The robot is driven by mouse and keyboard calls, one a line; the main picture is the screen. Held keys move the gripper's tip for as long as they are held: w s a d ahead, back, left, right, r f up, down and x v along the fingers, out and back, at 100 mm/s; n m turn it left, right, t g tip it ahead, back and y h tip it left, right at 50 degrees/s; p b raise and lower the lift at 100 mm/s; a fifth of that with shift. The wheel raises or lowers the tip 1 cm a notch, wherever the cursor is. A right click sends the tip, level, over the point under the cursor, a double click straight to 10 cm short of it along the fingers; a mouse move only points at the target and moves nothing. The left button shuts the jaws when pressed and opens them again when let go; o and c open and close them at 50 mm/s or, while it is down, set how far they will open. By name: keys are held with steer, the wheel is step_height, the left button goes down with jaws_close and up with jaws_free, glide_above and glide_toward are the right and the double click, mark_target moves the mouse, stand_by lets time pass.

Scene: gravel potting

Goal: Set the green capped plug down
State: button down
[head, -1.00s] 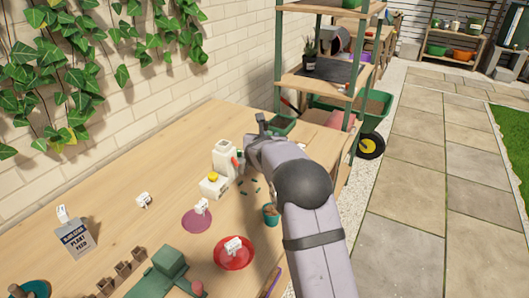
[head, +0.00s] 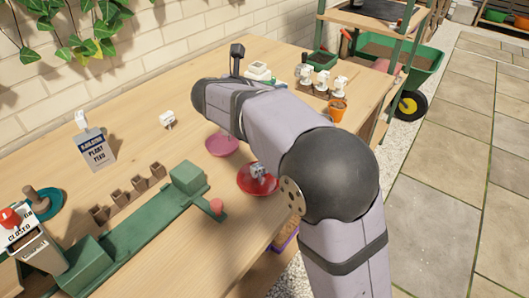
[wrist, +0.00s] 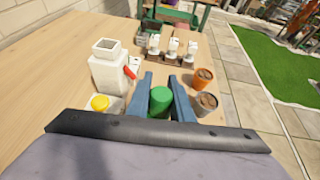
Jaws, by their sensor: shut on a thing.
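The plug's green cap (wrist: 160,101) shows in the wrist view between the two blue-grey fingers of my gripper (wrist: 166,92). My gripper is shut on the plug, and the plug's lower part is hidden. I cannot tell whether it touches the table. In the head view my arm covers the fingers and the plug.
In the wrist view, a white container (wrist: 107,70) and a yellow-topped thing (wrist: 98,103) stand left of the fingers. An orange pot (wrist: 203,78) and a grey pot (wrist: 206,104) stand right. A red saucer (head: 243,187) and a pink saucer (head: 222,147) lie nearer.

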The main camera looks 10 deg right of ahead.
steer(key=shift+s+a+f+b, duration=0.1)
steer(key=shift+s+f+b, duration=0.2)
steer(key=shift+f, duration=1.45)
steer(key=shift+s+a+f+b, duration=0.15)
steer(key=shift+s+f+b, duration=0.1)
steer(key=shift+f, duration=1.55)
steer(key=shift+s+a+f+b, duration=0.1)
steer(key=shift+s+f+b, duration=0.15)
steer(key=shift+f, duration=1.5)
steer(key=shift+f+b, duration=0.2)
steer(key=shift+b, duration=0.15)
steer(key=c, duration=1.6)
jaws_free()
steer(key=shift+r, duration=0.1)
steer(key=shift+o, duration=0.2)
steer(key=shift+r, duration=0.15)
steer(key=shift+a+r+p, duration=0.1)
steer(key=shift+p, duration=0.25)
steer(key=v, duration=1.1)
steer(key=shift+s+a, duration=0.25)
steer(key=shift+s, duration=0.1)
